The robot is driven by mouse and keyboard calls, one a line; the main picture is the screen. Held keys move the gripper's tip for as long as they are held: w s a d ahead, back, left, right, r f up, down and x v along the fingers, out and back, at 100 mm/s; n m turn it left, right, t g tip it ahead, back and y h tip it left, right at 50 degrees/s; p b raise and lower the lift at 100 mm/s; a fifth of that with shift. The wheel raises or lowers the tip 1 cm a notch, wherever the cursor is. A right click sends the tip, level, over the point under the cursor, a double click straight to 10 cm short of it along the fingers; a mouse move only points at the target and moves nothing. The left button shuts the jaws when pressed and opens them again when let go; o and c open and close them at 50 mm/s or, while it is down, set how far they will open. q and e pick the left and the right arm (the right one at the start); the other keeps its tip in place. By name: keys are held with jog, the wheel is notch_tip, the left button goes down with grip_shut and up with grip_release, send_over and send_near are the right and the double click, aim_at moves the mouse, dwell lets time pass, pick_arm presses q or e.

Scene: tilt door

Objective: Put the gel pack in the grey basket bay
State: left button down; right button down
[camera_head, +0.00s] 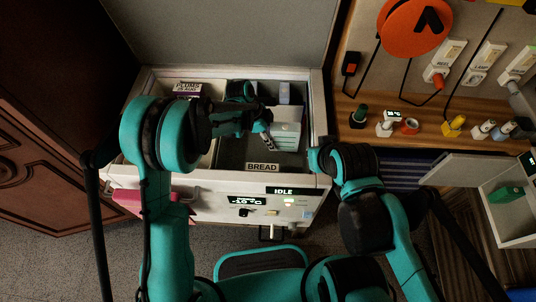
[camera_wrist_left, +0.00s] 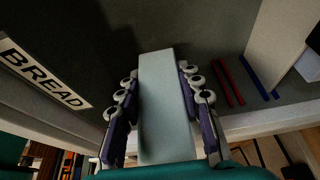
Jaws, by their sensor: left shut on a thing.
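My left gripper (camera_head: 262,128) is down inside the open freezer, above the grey bay. In the left wrist view, its two fingers (camera_wrist_left: 160,105) are shut on a long pale slab, apparently the gel pack (camera_wrist_left: 165,120), one finger along each side. In the head view, a pale box-like face (camera_head: 287,132) shows just right of the gripper; I cannot tell whether it is the same thing. The dark grey basket bay (camera_head: 234,155) carries a BREAD label on its front wall, which also shows in the left wrist view (camera_wrist_left: 45,75). My right arm is bent at the freezer's front right corner; I make out no jaws.
The freezer's white rim (camera_head: 318,110) surrounds the bays. A PLUMS box (camera_head: 187,89) stands in the left bay, and a pale block (camera_head: 284,93) lies at the back right. The raised lid (camera_head: 225,30) stands behind. A wooden shelf (camera_head: 440,115) with small items is at right.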

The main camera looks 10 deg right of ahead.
pick_arm(q)
notch_tip(320, 180, down, 8)
jog(key=b, duration=0.3)
jog(key=shift+f, duration=0.3)
jog(key=shift+f, duration=0.1)
jog(key=c, duration=1)
grip_release()
